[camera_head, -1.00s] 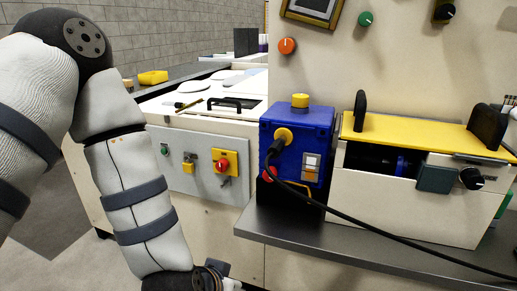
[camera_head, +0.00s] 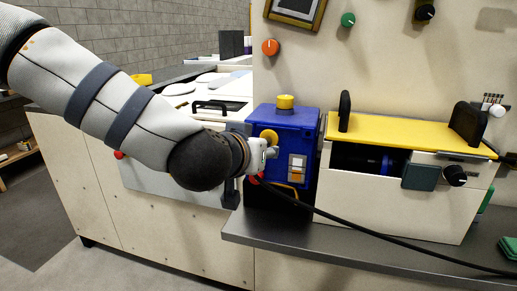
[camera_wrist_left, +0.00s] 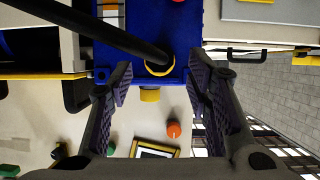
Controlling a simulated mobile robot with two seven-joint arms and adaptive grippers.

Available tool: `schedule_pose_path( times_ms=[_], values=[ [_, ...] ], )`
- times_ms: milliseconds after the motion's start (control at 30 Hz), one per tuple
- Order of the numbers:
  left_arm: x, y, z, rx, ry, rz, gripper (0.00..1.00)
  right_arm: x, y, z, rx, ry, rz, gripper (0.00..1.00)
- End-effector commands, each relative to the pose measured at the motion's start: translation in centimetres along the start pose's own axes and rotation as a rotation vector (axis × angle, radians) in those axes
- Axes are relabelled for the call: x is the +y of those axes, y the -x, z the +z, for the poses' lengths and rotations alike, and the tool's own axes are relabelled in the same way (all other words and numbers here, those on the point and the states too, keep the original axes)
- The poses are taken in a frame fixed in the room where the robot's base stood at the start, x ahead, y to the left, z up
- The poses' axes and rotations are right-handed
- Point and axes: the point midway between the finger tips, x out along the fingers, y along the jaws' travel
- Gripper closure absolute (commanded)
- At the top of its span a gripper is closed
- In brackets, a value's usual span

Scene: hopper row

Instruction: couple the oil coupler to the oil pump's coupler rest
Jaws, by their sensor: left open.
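The blue oil pump (camera_head: 311,128) stands on the grey shelf, with a yellow knob (camera_head: 285,101) on top and a yellow ring (camera_head: 269,136) on its front. In the left wrist view the pump (camera_wrist_left: 185,20) appears upside down. There the black oil coupler (camera_wrist_left: 150,52) and its cable end at the yellow ring (camera_wrist_left: 158,68); I cannot tell how firmly it sits. My left gripper (camera_head: 266,152) is in front of the pump and hides the coupler in the head view. In the left wrist view its fingers (camera_wrist_left: 158,84) are open, spread on either side of the ring. My right gripper is out of view.
A cream hopper box (camera_head: 385,207) with a yellow top (camera_head: 400,134) stands close to the pump's right. Knobs are on the wall panel above. A cream cabinet (camera_head: 170,215) is at left.

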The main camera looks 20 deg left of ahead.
Motion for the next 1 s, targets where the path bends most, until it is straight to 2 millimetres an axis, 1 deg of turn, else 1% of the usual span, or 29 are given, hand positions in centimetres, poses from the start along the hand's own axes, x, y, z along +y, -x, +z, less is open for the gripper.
schedule_pose_path(
  times_ms=[33, 100, 200, 467, 500, 667, 700, 767, 800, 867, 900, 1000],
  values=[
    [0.0, -0.8, 0.0, 0.000, 0.002, -0.001, 0.55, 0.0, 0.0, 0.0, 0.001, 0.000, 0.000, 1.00],
    [0.0, -1.8, -0.1, 0.001, 0.002, 0.000, 0.55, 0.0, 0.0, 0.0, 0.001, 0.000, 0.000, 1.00],
    [0.0, -2.5, -0.1, 0.001, 0.000, 0.000, 0.55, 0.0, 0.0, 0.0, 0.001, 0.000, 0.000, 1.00],
    [0.0, -2.8, -0.1, 0.001, -0.001, 0.001, 0.55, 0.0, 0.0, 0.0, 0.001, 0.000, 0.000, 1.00],
    [0.0, -2.8, -0.1, 0.001, -0.001, 0.001, 0.60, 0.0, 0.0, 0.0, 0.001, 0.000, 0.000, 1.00],
    [0.0, -2.8, -0.1, 0.001, 0.000, 0.001, 0.96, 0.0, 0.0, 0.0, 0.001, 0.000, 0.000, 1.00],
    [0.0, -2.8, -0.1, 0.001, 0.000, 0.001, 1.00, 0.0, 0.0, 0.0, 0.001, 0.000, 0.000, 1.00],
    [0.0, -2.8, -0.1, 0.001, 0.000, 0.001, 1.00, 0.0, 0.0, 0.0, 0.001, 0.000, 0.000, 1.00],
    [0.0, -2.8, -0.1, 0.001, 0.000, 0.001, 0.83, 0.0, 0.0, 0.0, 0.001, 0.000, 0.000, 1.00],
    [0.0, -2.8, -0.1, 0.001, 0.000, 0.001, 0.97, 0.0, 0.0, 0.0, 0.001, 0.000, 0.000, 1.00],
    [0.0, -2.7, -0.1, 0.001, 0.000, 0.001, 1.00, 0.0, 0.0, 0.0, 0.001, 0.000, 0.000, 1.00],
    [0.0, -2.7, -0.1, 0.001, 0.000, 0.001, 1.00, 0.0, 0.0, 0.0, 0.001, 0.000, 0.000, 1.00]
  ],
)
